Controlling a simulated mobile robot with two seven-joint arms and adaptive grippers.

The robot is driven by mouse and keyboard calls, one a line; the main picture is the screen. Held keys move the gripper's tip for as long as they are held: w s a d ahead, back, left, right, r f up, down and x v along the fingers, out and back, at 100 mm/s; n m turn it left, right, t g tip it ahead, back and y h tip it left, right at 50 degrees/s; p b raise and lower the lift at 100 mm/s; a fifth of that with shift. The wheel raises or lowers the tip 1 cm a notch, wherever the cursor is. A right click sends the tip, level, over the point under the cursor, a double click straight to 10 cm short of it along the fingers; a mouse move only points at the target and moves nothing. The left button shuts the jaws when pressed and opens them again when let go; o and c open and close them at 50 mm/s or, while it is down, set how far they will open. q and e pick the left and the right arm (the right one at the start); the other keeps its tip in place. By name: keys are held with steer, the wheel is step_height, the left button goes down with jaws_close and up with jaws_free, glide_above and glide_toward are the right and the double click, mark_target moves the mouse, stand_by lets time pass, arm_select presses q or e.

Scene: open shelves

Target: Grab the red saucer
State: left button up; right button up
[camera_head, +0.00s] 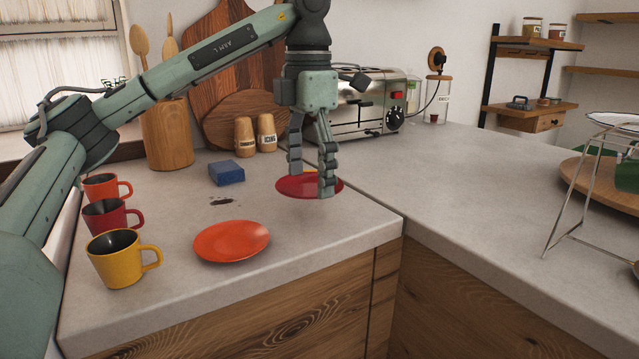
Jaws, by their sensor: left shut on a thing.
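The red saucer (300,189) is a dark red dish in the middle of the picture, near the inner corner of the counter. My left gripper (312,188) points down over it, with its fingers shut on the saucer. The fingers hide part of the saucer, and I cannot tell whether it is lifted or still touches the counter. An orange-red saucer (231,241) lies flat on the counter to the left and nearer. My right gripper is not in view.
Orange (101,188), dark red (106,218) and yellow (113,262) mugs stand at the left. A blue block (226,173) and a dark stain (221,201) lie between. The right counter is mostly clear.

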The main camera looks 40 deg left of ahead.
arm_select(q)
steer(key=s+a+r+p, duration=0.1)
steer(key=s+a+r, duration=0.4)
steer(key=s, duration=0.3)
steer(key=shift+s+a+r+p, duration=0.25)
steer(key=shift+a+r+p, duration=0.05)
steer(key=shift+r+p, duration=0.1)
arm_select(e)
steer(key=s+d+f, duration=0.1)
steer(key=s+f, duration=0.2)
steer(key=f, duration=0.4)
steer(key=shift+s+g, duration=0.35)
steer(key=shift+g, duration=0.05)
